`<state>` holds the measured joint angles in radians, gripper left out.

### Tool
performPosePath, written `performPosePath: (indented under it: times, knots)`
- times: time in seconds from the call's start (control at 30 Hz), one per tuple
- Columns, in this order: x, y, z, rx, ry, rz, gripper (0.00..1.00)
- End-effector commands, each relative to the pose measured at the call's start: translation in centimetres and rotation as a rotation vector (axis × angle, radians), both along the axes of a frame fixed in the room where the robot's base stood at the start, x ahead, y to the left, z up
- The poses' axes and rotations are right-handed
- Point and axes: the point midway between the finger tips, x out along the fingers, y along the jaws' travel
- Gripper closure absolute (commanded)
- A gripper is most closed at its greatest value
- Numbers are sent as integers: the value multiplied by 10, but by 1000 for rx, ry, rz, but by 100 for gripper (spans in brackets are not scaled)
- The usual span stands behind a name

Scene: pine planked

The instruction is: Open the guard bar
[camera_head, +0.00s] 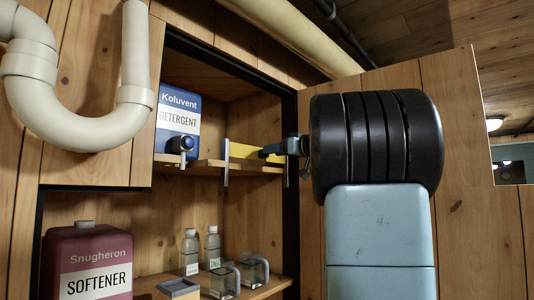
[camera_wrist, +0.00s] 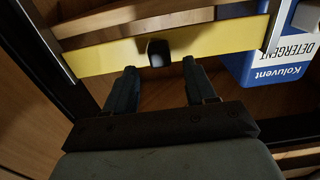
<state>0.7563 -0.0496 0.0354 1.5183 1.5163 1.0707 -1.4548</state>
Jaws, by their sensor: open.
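The guard bar (camera_head: 241,151) is a flat yellow bar. In the head view it shows at the upper shelf, between two upright grey brackets, with its right part behind my gripper. In the wrist view the guard bar (camera_wrist: 215,40) crosses the upper picture and bears a black knob (camera_wrist: 158,52). My gripper (camera_wrist: 159,75) is open, its two fingers pointing at the bar, one on each side of the knob's line. The knob lies just beyond the fingertips, with nothing between the jaws. In the head view my gripper (camera_head: 272,150) is small and partly hidden by my wrist.
A blue detergent container (camera_head: 178,118) stands left of the bar on the upper shelf (camera_head: 208,163). Below are a red softener container (camera_head: 88,262), two clear bottles (camera_head: 190,250) and glass mugs (camera_head: 224,280). A cream pipe (camera_head: 80,135) hangs at the left. The black cabinet frame (camera_head: 290,215) is close to my wrist.

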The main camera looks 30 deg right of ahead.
Motion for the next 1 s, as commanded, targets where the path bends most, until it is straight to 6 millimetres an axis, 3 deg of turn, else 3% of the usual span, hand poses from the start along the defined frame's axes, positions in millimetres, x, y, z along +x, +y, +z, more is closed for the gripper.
performPosePath:
  times: [0.1,0.3,0.67,1.0]
  knots:
    - [17,6,0,1,0,2,45]
    - [32,12,0,0,0,1,45]
    - [36,14,0,0,0,0,45]
    - [36,14,0,0,0,1,76]
